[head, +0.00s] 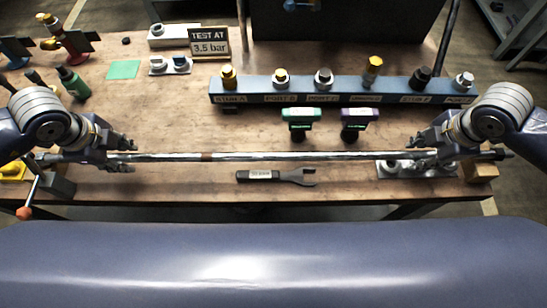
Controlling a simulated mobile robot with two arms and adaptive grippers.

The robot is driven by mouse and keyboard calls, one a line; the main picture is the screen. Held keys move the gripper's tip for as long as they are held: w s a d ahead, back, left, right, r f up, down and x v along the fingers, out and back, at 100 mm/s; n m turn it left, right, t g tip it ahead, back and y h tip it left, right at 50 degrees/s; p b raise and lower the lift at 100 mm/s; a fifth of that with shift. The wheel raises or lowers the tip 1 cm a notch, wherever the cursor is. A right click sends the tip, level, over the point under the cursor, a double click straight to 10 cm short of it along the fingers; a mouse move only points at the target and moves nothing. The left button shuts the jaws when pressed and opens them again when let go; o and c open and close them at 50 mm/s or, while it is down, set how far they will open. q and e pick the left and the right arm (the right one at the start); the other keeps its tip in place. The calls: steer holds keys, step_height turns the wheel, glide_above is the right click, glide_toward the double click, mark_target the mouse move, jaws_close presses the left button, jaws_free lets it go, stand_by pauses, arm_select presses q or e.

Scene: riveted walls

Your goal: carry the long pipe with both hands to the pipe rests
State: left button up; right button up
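The long pipe (270,156) is a thin metallic tube with a brown band, lying level across the front of the workbench. My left gripper (125,156) is at its left part, with one finger on the far side and one on the near side. The fingertips look spread wider than the pipe. My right gripper (419,155) straddles its right part in the same way, fingers apart. A wooden block (481,171) is under the right end, and a grey block (58,181) with an orange-knobbed lever is near the left end. Contact with these blocks cannot be told.
A flat dark wrench (275,177) lies just in front of the pipe. A blue manifold (330,90) with several fittings stands behind, with green (301,120) and purple (357,120) topped gauges before it. A sign (208,44) and green pad (123,70) are further back.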

arm_select(q)
steer(key=shift+r, duration=0.15)
arm_select(e)
steer(key=shift+r, duration=0.25)
arm_select(q)
step_height(320, 180, up, 12)
steer(key=s, duration=0.2)
steer(key=shift+s+f, duration=0.2)
steer(key=shift+f, duration=0.05)
arm_select(e)
step_height(320, 180, up, 11)
steer(key=s, duration=0.2)
steer(key=shift+s+r, duration=0.15)
steer(key=shift+s, duration=0.05)
stand_by(0.3)
